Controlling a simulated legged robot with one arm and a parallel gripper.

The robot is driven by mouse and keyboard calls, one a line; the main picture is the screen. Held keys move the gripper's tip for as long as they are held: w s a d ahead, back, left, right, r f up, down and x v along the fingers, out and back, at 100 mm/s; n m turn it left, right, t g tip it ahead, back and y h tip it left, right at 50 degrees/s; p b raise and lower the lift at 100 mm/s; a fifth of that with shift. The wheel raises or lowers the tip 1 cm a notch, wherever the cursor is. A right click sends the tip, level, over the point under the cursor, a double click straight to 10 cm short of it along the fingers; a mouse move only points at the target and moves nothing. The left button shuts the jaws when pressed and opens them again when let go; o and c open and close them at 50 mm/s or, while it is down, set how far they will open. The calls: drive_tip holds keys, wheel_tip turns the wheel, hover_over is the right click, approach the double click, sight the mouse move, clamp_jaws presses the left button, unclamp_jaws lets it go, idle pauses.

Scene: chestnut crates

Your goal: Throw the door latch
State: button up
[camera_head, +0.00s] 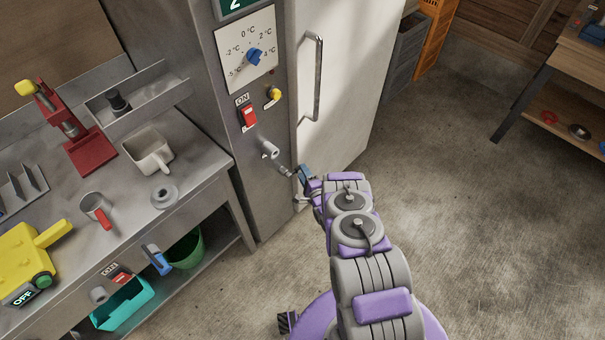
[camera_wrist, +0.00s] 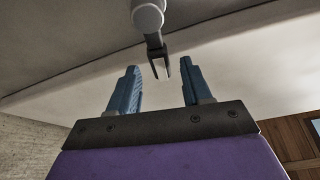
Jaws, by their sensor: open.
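The latch (camera_wrist: 148,17) shows in the wrist view as a grey round pivot with a dark arm ending in a small fork. My gripper (camera_wrist: 160,76) is open, with one blue finger on each side below the fork. The fork's end lies between the fingertips in the picture; I cannot tell whether they touch. In the head view, my gripper (camera_head: 303,174) is at the lower edge of the pale cabinet door (camera_head: 345,100), beside a small metal part of the latch (camera_head: 284,170). My arm partly hides this spot. The door looks closed and has a long vertical handle (camera_head: 318,80).
The cabinet's grey front post carries a dial (camera_head: 253,57), a yellow knob (camera_head: 273,93), a red switch (camera_head: 249,115) and a grey cylinder (camera_head: 268,149). A metal bench (camera_head: 200,160) with tools stands left. A wooden table (camera_head: 585,60) stands far right. The floor (camera_head: 480,220) between is clear.

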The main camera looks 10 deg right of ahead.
drive_tip(key=shift+w+a+f, duration=0.1)
drive_tip(key=shift+w+a, duration=0.05)
drive_tip(key=shift+w, duration=0.5)
drive_tip(key=shift+c, duration=0.4)
clamp_jaws()
